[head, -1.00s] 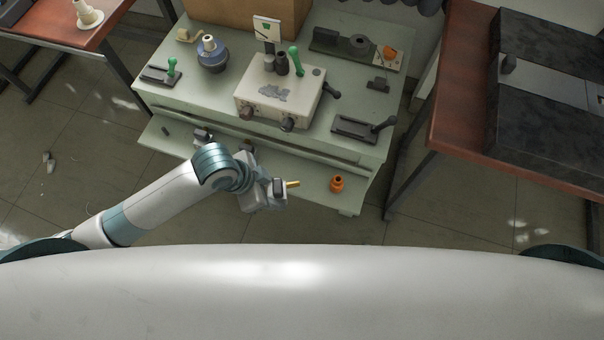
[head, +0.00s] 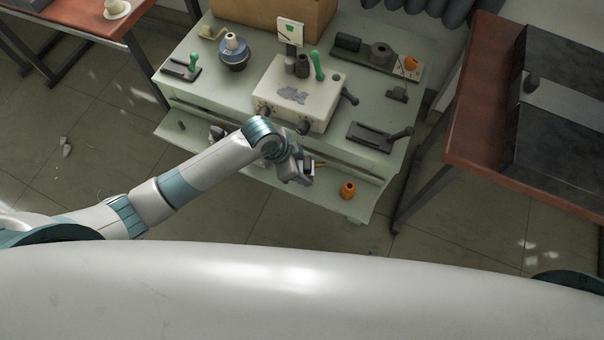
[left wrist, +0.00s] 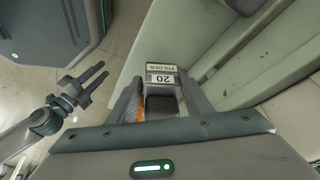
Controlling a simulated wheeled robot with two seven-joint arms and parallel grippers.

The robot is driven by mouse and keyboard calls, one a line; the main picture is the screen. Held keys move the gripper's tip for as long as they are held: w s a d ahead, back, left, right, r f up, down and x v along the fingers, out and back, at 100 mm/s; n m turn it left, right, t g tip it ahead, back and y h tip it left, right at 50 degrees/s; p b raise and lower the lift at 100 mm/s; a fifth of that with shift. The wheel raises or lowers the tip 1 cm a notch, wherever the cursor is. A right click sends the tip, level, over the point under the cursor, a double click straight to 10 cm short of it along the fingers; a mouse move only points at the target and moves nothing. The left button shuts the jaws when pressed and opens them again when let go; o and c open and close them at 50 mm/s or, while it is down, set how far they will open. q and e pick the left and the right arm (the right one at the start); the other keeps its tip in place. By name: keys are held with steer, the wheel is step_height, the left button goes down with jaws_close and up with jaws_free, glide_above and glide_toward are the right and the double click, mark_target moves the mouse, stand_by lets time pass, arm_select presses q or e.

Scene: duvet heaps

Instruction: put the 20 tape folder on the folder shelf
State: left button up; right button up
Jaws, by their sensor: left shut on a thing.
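The 20 tape folder (left wrist: 162,78) shows in the left wrist view as a small block with a white label reading "20 FOLDER". My left gripper (left wrist: 160,98) is shut on it, with a finger on each side. In the head view my left gripper (head: 303,175) is over the front of the green table's lower shelf (head: 265,190), and the folder is mostly hidden there. My right gripper (left wrist: 84,88) appears at the left of the left wrist view, its two fingers apart and empty. I cannot tell which surface is the folder shelf.
An orange piece (head: 348,190) stands on the lower shelf, right of my left gripper. The green table top (head: 215,95) carries a pale box with knobs (head: 300,95), a blue round piece (head: 233,55) and dark fixtures. A brown table (head: 470,130) stands at right.

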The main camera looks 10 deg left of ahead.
arm_select(q)
steer(key=shift+f, duration=1.95)
steer(key=shift+f, duration=0.1)
steer(key=o, duration=1.2)
steer(key=v, duration=1.2)
steer(key=shift+p, duration=0.3)
steer(key=shift+d, duration=0.1)
